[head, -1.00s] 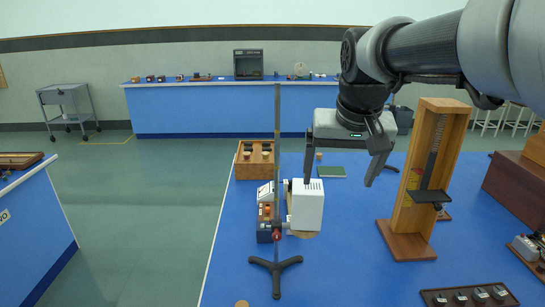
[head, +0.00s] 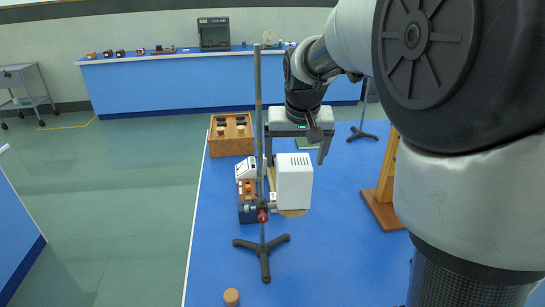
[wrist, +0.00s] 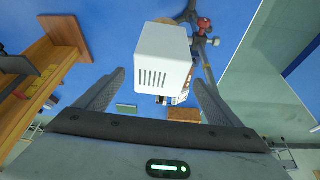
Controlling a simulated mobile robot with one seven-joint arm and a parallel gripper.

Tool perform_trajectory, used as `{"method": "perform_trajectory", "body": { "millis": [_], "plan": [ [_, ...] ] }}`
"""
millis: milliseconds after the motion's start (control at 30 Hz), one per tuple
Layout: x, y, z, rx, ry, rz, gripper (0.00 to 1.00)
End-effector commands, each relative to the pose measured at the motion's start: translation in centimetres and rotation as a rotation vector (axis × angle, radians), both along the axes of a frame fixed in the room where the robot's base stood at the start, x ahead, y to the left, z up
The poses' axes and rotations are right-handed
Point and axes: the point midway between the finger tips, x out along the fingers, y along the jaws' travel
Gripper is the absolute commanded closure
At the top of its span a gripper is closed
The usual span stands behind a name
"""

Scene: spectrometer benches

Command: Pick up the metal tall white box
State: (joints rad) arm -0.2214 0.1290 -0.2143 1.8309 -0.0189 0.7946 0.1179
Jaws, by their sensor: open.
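My gripper (head: 296,150) is open and empty, just behind and above the box in the head view. In the wrist view my gripper (wrist: 160,85) has one finger on each side of the box's slotted end; contact is not clear.
A wooden box with knobs (head: 231,135) stands behind left. A small white-topped device (head: 246,170) sits left of the rod. A wooden stand (head: 384,190) is at right, partly hidden by my arm. A cork (head: 231,297) lies in front.

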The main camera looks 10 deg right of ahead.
Motion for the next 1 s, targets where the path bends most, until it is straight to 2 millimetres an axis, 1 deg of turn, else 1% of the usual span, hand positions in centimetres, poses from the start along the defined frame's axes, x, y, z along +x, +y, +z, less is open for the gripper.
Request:
{"method": "perform_trajectory", "body": {
  "millis": [33, 167, 267, 400, 533, 633, 867, 1000],
  "plan": [
    [0.2, 0.0, -0.6, -0.001, 0.001, 0.0, 0.12],
    [0.4, -0.1, -1.2, 0.0, 0.001, -0.001, 0.12],
    [0.8, -0.1, -2.1, 0.0, 0.002, -0.001, 0.12],
    [1.6, -0.2, -4.3, -0.001, 0.003, -0.002, 0.12],
    [2.3, -0.3, -5.9, -0.001, 0.002, 0.0, 0.12],
    [2.6, -0.3, -6.4, -0.001, 0.0, 0.0, 0.12],
    [2.6, -0.3, -6.4, 0.0, -0.001, 0.0, 0.12],
    [2.6, -0.3, -6.4, 0.0, -0.001, 0.0, 0.35]
  ]
}}
